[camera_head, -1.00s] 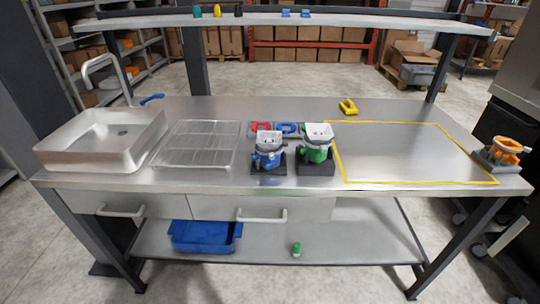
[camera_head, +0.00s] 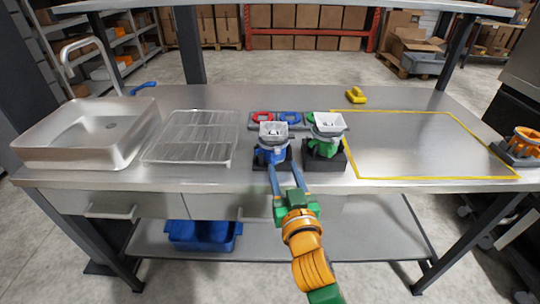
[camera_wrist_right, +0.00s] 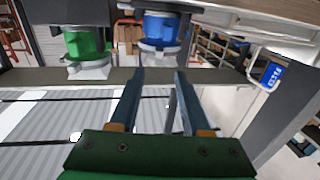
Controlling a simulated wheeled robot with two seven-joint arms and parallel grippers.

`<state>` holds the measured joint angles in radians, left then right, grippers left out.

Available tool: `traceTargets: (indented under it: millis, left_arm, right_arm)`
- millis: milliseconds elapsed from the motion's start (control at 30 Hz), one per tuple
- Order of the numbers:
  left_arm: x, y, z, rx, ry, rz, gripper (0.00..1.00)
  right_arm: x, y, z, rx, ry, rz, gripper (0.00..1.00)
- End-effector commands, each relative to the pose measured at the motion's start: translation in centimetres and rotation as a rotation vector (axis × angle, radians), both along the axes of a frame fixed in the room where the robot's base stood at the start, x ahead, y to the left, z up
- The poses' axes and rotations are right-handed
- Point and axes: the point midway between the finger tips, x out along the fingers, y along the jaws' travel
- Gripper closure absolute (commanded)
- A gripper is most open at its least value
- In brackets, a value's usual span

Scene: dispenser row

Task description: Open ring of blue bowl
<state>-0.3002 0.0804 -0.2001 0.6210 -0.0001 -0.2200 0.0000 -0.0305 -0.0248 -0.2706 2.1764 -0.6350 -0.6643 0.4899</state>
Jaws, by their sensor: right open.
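The blue bowl (camera_head: 271,155) stands on a dark base near the front edge of the bench, with a pale square hopper (camera_head: 273,130) on top. A grey ring (camera_head: 270,144) shows between hopper and bowl, partly hidden; I cannot tell its state. My right gripper (camera_head: 282,168) is open and empty, reaching up from below in front of the blue bowl. In the right wrist view, the fingertips (camera_wrist_right: 160,75) are spread, with the blue bowl (camera_wrist_right: 161,28) beyond them, apart from the fingers. My left gripper is not in view.
A green bowl (camera_head: 324,145) with its own hopper stands close to the right. A wire rack (camera_head: 190,140) and sink (camera_head: 90,132) lie left. Red and blue rings (camera_head: 262,117) lie behind. The yellow-outlined area (camera_head: 420,145) is bare; an orange device (camera_head: 525,140) stands at far right.

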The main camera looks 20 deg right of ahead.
Motion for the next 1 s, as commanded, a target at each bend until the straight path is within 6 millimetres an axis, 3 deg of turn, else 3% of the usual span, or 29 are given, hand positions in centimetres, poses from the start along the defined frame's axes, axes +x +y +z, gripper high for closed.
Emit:
traceTargets:
  millis: [300, 600, 633, 800, 1000]
  left_arm:
    - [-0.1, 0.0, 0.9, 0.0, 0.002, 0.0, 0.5]
    - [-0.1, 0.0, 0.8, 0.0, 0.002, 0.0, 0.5]
    - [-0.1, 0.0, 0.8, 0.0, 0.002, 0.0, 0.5]
    - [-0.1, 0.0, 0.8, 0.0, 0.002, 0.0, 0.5]
    - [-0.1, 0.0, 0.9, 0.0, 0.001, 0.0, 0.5]
  right_arm:
    - [5.7, -0.6, 0.0, -0.003, 0.004, 0.0, 0.53]
    - [6.5, -0.7, -0.1, 0.0, 0.006, 0.0, 0.53]
    - [6.4, -0.7, -0.1, 0.0, 0.006, 0.0, 0.55]
    - [6.4, -0.7, -0.2, 0.0, 0.007, 0.0, 1.0]
    - [6.4, -0.7, -0.2, -0.001, 0.008, 0.0, 1.0]
